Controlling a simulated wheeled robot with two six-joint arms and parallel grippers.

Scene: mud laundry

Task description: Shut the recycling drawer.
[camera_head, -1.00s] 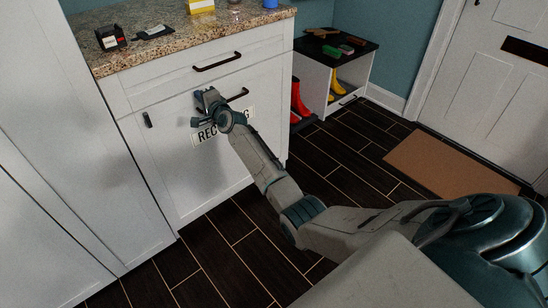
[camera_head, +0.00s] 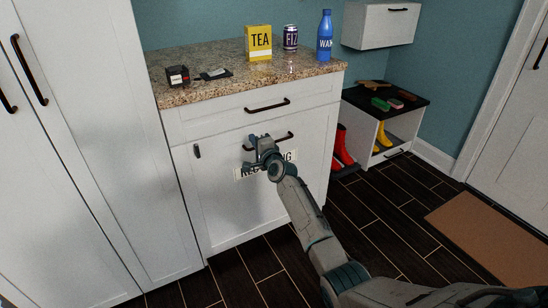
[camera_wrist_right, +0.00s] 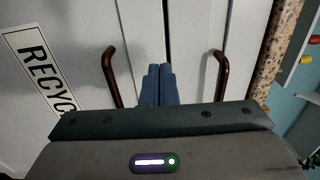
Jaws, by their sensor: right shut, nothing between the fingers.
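The recycling drawer (camera_head: 225,205) is the large white lower front of the cabinet, with a RECYCLING label and a dark bar handle. Its front looks flush, or nearly so, with the drawer above. In the right wrist view the fingers (camera_wrist_right: 158,84) are shut and empty, pointing at the front near the seam, between the recycling handle (camera_wrist_right: 111,76) and the upper drawer's handle (camera_wrist_right: 218,75). Contact cannot be told. My left gripper is out of view.
The granite countertop (camera_head: 210,93) holds a tea box (camera_head: 258,43), a purple can (camera_head: 290,38), a blue bottle (camera_head: 325,38) and small dark items. A tall white cabinet (camera_head: 100,150) stands left. A boot bench (camera_head: 385,105) is right. Dark floor is clear in front.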

